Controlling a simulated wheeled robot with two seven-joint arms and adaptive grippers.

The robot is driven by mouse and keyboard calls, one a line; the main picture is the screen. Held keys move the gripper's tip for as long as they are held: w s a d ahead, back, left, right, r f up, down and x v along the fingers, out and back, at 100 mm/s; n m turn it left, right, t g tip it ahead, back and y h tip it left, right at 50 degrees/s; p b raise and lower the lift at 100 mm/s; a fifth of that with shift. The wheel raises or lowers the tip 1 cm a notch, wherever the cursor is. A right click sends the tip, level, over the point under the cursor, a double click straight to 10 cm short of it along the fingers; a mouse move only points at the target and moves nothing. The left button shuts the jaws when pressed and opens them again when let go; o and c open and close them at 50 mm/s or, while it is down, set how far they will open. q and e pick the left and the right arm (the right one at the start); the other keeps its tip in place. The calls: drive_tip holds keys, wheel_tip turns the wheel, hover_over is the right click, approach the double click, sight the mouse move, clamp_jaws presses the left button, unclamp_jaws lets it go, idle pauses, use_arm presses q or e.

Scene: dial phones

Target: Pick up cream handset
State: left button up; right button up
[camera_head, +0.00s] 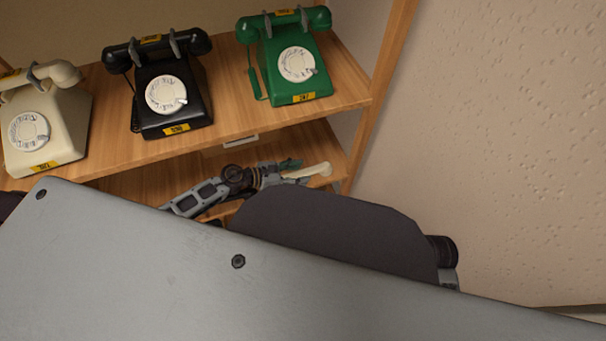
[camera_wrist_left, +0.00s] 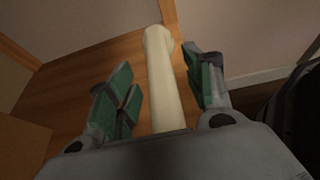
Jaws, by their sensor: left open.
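A cream handset (camera_wrist_left: 163,85) lies on the wooden lower shelf in the left wrist view, its rounded far end clear of the fingers. My left gripper (camera_wrist_left: 160,80) is open, with one green-padded finger on each side of the handset; I cannot tell whether either touches it. The handset's near end is hidden by the gripper body. In the head view the left gripper (camera_head: 288,172) reaches over the lower shelf, and part of the cream handset (camera_head: 318,170) shows beside its fingers. My right gripper is not in view.
On the upper shelf (camera_head: 225,108) stand a cream phone (camera_head: 62,125) with a handset on its cradle, a black phone (camera_head: 188,112) and a green phone (camera_head: 318,82). This shelf is above the gripper. A textured wall (camera_head: 510,130) is on the right. My own grey arm covers the lower head view.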

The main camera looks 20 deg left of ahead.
use_arm(q)
drive_tip(key=c, duration=0.9)
clamp_jaws()
drive_tip(key=shift+r, duration=0.2)
